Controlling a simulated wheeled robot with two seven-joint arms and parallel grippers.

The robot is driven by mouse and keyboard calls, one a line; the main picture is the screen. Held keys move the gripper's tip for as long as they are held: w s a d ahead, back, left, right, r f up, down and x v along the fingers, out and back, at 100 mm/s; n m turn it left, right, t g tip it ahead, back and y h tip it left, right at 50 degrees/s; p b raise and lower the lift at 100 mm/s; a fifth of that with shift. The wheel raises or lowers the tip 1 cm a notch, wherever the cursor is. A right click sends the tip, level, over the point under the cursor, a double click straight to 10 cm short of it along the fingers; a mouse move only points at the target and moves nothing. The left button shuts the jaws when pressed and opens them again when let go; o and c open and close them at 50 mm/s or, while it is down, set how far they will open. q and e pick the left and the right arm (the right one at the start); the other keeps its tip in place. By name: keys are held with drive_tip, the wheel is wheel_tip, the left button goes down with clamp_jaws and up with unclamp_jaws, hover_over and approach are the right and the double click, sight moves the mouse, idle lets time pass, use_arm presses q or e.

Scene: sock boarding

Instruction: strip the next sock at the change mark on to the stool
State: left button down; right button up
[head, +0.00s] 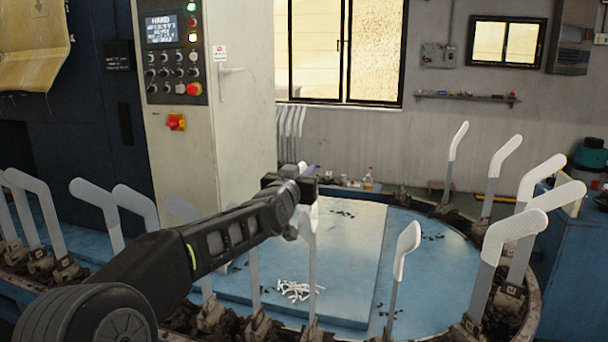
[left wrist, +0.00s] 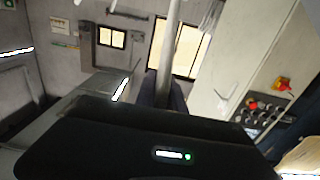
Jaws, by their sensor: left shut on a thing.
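My left gripper (head: 306,188) is at the top of an upright board (head: 312,270) in the middle of the head view. It is shut on a white sock (head: 314,217) at that board's top; the arm and gripper hide part of it. In the left wrist view a pale upright board (left wrist: 168,50) rises behind the dark gripper body; the fingertips are hidden. Another board nearby carries a white sock (head: 407,245). Several boards with white socks, such as one sock (head: 515,235), stand along the right. I cannot make out the stool or the change mark. My right gripper is out of view.
The boards stand around a blue platform (head: 345,308) with a pile of small white pieces (head: 297,290). Several pale boards (head: 97,197) line the left. A control cabinet (head: 240,100) stands behind my arm. A blue cabinet (head: 575,250) is at the right.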

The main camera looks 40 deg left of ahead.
use_arm(q)
drive_tip(key=shift+r+p, duration=3.15)
drive_tip(key=shift+r, duration=1.1)
wheel_tip(320, 180, up, 7)
drive_tip(key=p, duration=0.6)
drive_tip(key=w+d+f+b, duration=0.1)
drive_tip(key=d+f, duration=0.6)
drive_tip(key=f, duration=0.4)
drive_tip(key=w+d+f+b, duration=0.1)
drive_tip(key=d+f+b, duration=0.1)
drive_tip(key=d+f, duration=0.7)
drive_tip(key=s+d+f+m+h+b, duration=0.1)
drive_tip(key=s+d+f+m+h, duration=0.1)
drive_tip(key=d+f, duration=0.4)
drive_tip(key=s+d+f+m+t+h+b, duration=0.1)
drive_tip(key=s+d+f+h, duration=0.2)
drive_tip(key=d+f, duration=0.4)
wheel_tip(320, 180, down, 9)
drive_tip(key=shift+s+d+r+m+h+b, duration=0.1)
drive_tip(key=shift+s+d+m+h+b, duration=0.05)
drive_tip(key=shift+s+m+h+b, duration=0.25)
